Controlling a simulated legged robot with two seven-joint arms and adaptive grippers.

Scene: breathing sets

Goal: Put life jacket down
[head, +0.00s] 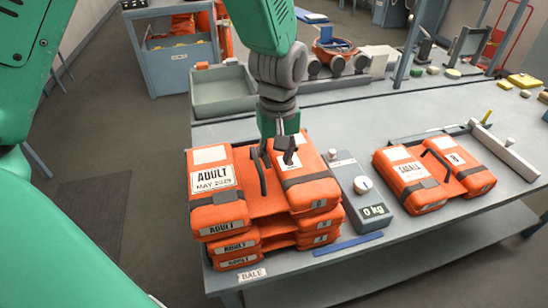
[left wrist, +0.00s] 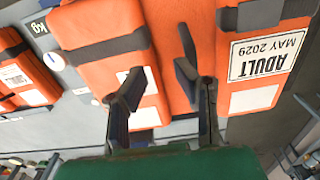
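Orange life jackets lie in a stack on the grey table; the top jacket (head: 215,205) is labelled ADULT, MAY 2029. It fills much of the left wrist view (left wrist: 250,60), where its label is upside down. My left gripper (head: 286,150) is just above the top jacket, pointing down. In the left wrist view its two fingers (left wrist: 163,95) are apart, with orange fabric showing between them. The jacket's dark strap (head: 258,170) stands up beside the fingers; it is not clearly gripped. Another orange jacket (head: 425,200) lies flat to the right. My right gripper is not in view.
A grey scale (head: 365,190) reading 0 kg stands between the stack and the right jacket. A blue strip (head: 348,244) lies near the table's front edge. A grey-green tray (head: 222,95) stands behind the stack.

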